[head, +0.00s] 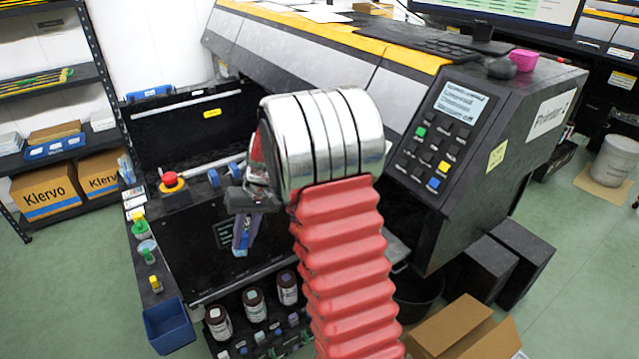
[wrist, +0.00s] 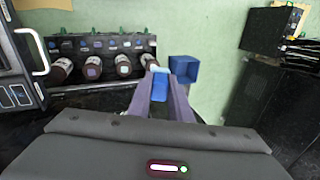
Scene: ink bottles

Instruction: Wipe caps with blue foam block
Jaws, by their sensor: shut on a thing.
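My gripper (head: 243,238) hangs in front of the open printer bay in the head view, partly behind my own arm. In the wrist view its two fingers (wrist: 161,92) are shut on a blue foam block (wrist: 159,86). Brown ink bottles with pale labels stand in a row on a black rack: left (head: 218,322), middle (head: 255,304) and right (head: 287,288) in the head view. The wrist view shows several bottles (wrist: 94,68), the rightmost (wrist: 148,61) close beside the fingertips. I cannot tell whether the block touches anything, or how clean the caps are.
A blue bin (head: 168,326) hangs at the rack's left; it also shows right of the fingers in the wrist view (wrist: 185,68). A ledge with small bottles (head: 150,256) and a red stop button (head: 171,181) is left. An open cardboard box (head: 465,330) stands right.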

